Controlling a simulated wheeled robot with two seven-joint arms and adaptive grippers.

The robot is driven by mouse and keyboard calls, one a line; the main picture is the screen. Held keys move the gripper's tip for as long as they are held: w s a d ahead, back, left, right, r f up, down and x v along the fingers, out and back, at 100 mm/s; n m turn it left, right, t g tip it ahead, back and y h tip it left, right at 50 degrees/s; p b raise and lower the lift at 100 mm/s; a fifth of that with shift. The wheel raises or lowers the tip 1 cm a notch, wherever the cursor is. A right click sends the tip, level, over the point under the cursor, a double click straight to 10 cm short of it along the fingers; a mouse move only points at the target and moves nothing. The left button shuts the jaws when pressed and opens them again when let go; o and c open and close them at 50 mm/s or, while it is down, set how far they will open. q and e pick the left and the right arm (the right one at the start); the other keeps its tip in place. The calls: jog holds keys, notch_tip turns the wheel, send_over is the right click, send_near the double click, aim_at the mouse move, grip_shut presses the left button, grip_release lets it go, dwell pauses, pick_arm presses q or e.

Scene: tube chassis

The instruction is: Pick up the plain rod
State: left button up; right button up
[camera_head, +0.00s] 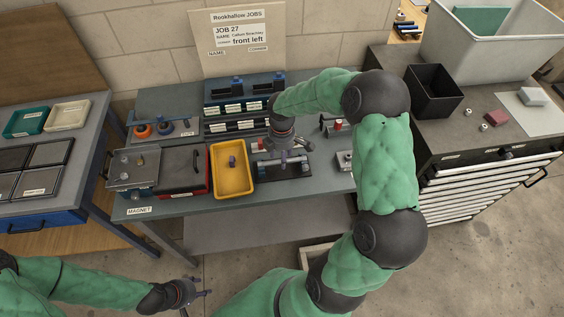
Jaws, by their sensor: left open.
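Several dark rods (236,126) lie lengthwise in a labelled blue rack at the back of the grey workbench; their labels are too small to read, so I cannot tell which is the plain rod. My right gripper (287,157) hangs over the bench, in front of the rack's right end and above a dark fixture (284,168) with a grey bar. Its fingers are small and blend with the parts behind, so its grip cannot be told. My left gripper (198,293) is open and empty, low at the bottom left, in front of the bench and away from the rods.
A yellow tray (218,188) with a small part, a red-and-black box (182,193) and a grey box (133,187) stand on the bench. A job card (240,58) stands behind. A black bin (433,111) is on the right cabinet. Floor before the bench is partly clear.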

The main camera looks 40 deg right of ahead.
jog(key=shift+f, duration=0.6)
jog(key=shift+c, duration=0.3)
grip_shut()
jog(key=shift+r, duration=0.15)
